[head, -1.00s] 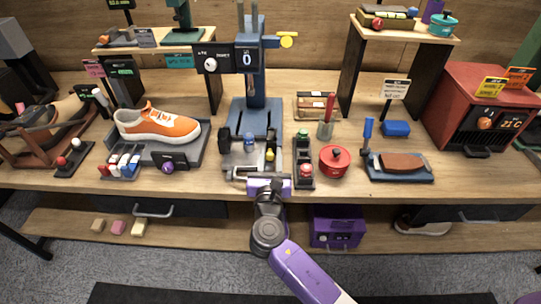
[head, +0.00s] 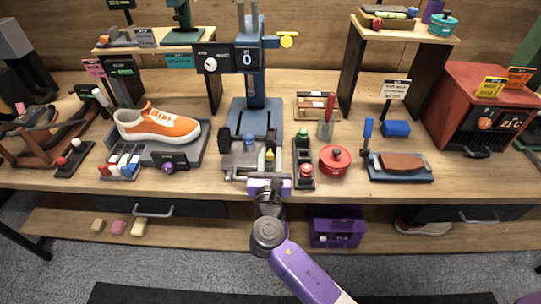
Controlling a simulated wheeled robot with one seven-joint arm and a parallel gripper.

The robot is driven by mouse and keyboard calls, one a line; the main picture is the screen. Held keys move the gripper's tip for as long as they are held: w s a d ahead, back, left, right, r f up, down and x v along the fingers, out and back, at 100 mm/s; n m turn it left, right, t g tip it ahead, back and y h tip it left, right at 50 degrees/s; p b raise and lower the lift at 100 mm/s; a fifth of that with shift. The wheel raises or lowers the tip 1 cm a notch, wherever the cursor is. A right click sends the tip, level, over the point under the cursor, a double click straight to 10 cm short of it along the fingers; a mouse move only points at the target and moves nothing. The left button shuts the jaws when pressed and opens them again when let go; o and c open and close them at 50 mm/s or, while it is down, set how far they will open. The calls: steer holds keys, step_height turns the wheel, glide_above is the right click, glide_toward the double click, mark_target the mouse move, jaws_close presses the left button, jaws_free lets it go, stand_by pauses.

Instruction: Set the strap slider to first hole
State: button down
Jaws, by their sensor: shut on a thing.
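The blue press (head: 254,95) stands upright at the middle of the bench, its display reading 0. A grey strap fixture (head: 240,160) lies at its foot, with a black knob on its left and blue and yellow pegs on top. My gripper (head: 268,181) is at the front edge of this fixture, low over the bench's front edge. It is shut on a small part there, which looks like the strap slider. My gripper's purple body hides most of that part. The holes are too small to make out.
Close to the right of my gripper is a dark tray (head: 303,184) with green and red knobs, then a red pot (head: 335,160). An orange sneaker (head: 157,124) sits on a grey stand at left. The bench's front edge (head: 380,200) runs under my arm.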

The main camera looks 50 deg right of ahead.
stand_by(0.3)
steer(key=shift+s+d+p, duration=0.6)
steer(key=shift+s+d, duration=0.4)
steer(key=shift+s, duration=0.3)
steer(key=c, duration=1.2)
jaws_free()
steer(key=v, duration=0.7)
steer(key=shift+s+a+b, duration=0.3)
steer(key=shift+b, duration=0.1)
